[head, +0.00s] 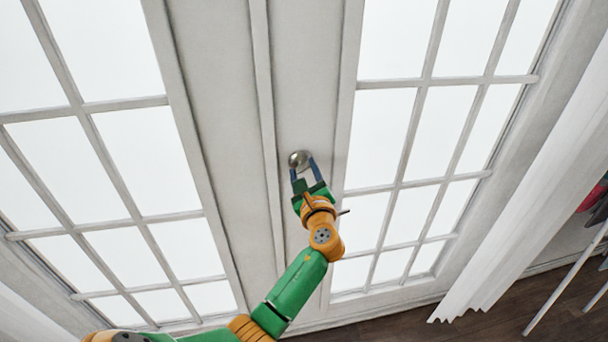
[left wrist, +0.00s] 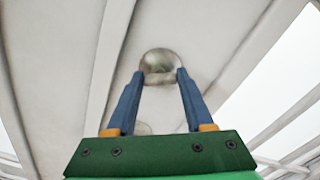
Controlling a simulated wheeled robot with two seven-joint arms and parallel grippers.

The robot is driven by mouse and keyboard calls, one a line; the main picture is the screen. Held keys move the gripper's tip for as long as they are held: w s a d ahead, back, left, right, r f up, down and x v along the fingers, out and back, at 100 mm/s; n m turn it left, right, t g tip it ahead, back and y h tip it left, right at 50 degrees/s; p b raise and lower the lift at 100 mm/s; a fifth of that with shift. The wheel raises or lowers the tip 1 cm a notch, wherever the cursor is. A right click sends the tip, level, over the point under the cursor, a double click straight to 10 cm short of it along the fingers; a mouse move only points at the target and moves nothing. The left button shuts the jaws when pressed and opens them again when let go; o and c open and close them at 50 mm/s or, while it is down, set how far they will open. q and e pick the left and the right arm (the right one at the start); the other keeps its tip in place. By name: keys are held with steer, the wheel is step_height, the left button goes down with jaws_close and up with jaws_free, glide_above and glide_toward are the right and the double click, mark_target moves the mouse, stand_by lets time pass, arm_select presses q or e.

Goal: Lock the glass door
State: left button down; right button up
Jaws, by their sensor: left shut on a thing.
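The glass door (head: 356,95) is a white double door with several panes, and its two leaves meet at a seam near the middle of the head view. A round metal knob (head: 299,158) sits on the right leaf beside the seam. My left gripper (head: 303,169) is at the knob, with its blue fingers on either side of it. In the left wrist view the knob (left wrist: 158,62) lies between the fingertips, and the gripper is shut on it. A second pale round shape (left wrist: 143,129) shows partly between the fingers, lower down. My right gripper is not in view.
White curtains (head: 530,200) hang at the right, and another edge of curtain shows at the lower left. Dark wooden floor (head: 480,318) shows at the lower right, with thin pale poles (head: 566,284) beyond the curtain.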

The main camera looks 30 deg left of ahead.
arm_select(q)
steer(key=shift+f+n+b, duration=0.2)
steer(key=shift+n+b, duration=2.75)
steer(key=shift+n, duration=2.95)
steer(key=shift+c, duration=1.4)
jaws_free()
steer(key=b+v, duration=0.1)
steer(key=v, duration=0.6)
steer(key=shift+b, duration=0.35)
